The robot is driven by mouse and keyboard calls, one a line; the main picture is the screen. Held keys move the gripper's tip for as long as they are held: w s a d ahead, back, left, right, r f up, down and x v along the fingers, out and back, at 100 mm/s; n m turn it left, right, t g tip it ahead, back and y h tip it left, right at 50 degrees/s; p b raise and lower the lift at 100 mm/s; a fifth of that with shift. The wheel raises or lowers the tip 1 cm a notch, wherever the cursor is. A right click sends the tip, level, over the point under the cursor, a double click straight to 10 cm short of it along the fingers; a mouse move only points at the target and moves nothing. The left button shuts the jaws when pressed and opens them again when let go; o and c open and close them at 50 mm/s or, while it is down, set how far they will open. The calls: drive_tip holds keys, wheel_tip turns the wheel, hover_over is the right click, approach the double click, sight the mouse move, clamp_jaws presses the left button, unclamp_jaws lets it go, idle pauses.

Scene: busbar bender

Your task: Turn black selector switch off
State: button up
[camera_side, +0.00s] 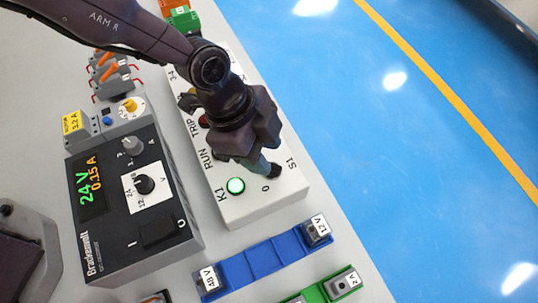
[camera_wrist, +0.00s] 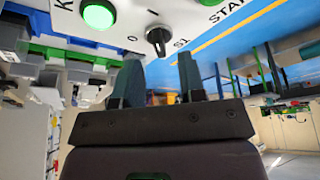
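The black selector switch (camera_wrist: 158,38) sits on a white control box (camera_side: 245,206), beside the labels S1 and 0. In the side view my gripper is over the switch and mostly hides it, with a dark bit of it showing by the fingertips (camera_side: 276,169). In the wrist view the two fingers of my gripper (camera_wrist: 158,68) stand apart with empty space between them. They point toward the box, and the knob shows just beyond the gap. I see no clear contact with the knob.
A lit green lamp K1 (camera_side: 236,186) is close beside the switch, and it also shows in the wrist view (camera_wrist: 98,14). A grey power supply (camera_side: 125,215) stands to the left. A blue holder (camera_side: 262,259) lies in front of the box.

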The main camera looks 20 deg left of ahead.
sight(272, 165)
drive_tip(key=shift+x, duration=1.55)
drive_tip(key=shift+c, duration=0.2)
clamp_jaws()
